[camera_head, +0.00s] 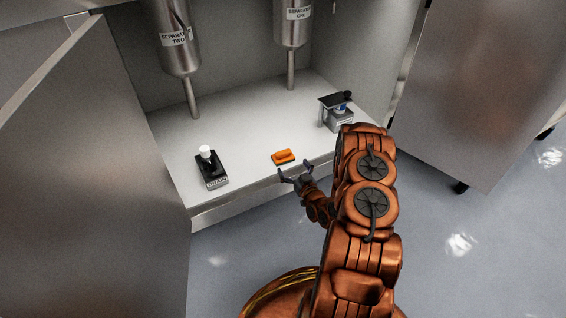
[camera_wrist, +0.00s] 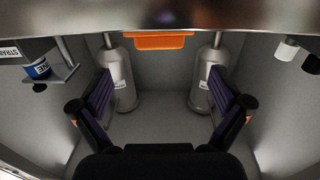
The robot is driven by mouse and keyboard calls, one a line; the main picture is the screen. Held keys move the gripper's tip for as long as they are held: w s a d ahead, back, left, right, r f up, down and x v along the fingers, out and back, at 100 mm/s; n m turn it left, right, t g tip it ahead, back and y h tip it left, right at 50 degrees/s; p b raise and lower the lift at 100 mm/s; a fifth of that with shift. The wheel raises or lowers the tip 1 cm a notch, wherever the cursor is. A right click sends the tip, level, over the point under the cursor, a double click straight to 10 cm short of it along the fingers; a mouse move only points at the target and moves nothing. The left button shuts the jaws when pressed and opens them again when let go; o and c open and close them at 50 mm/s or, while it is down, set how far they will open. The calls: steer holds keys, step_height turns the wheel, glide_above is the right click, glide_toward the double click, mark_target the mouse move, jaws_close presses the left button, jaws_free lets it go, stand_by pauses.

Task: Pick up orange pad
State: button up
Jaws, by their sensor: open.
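The orange pad (camera_head: 284,157) lies flat on the white cabinet shelf (camera_head: 240,135), near its front edge. In the wrist view the pad (camera_wrist: 162,41) shows at the top centre, beyond and between the two fingers. My gripper (camera_head: 295,177) is open and empty, just in front of the shelf's edge and close to the pad, apart from it. In the wrist view my gripper (camera_wrist: 160,92) has its two dark-padded fingers spread wide, with nothing between them.
A black drain switch with a white knob (camera_head: 207,165) stands left of the pad. A small stand holding a blue-labelled item (camera_head: 339,110) is at right. Vessels labelled Separator Two (camera_head: 178,40) and Separator One (camera_head: 292,22) hang behind. Open doors flank left (camera_head: 95,170) and right (camera_head: 480,90).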

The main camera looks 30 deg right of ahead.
mark_target(285, 154)
steer(key=shift+w+d+f+b, duration=0.1)
steer(key=shift+w+b, duration=0.3)
steer(key=shift+w, duration=0.4)
steer(key=shift+w+d+f+b, duration=0.1)
steer(key=shift+w+b, duration=0.3)
steer(key=shift+w, duration=0.35)
steer(key=shift+w+d+r+b, duration=0.15)
steer(key=shift+w+b, duration=0.2)
steer(key=shift+w, duration=0.35)
steer(key=shift+w+d+r+b, duration=0.1)
steer(key=shift+w+b, duration=0.3)
steer(key=shift+w, duration=0.35)
steer(key=shift+w+d+r+b, duration=0.15)
steer(key=shift+w+b, duration=0.2)
steer(key=shift+w, duration=0.35)
steer(key=c, duration=1.2)
steer(key=shift+r, duration=0.1)
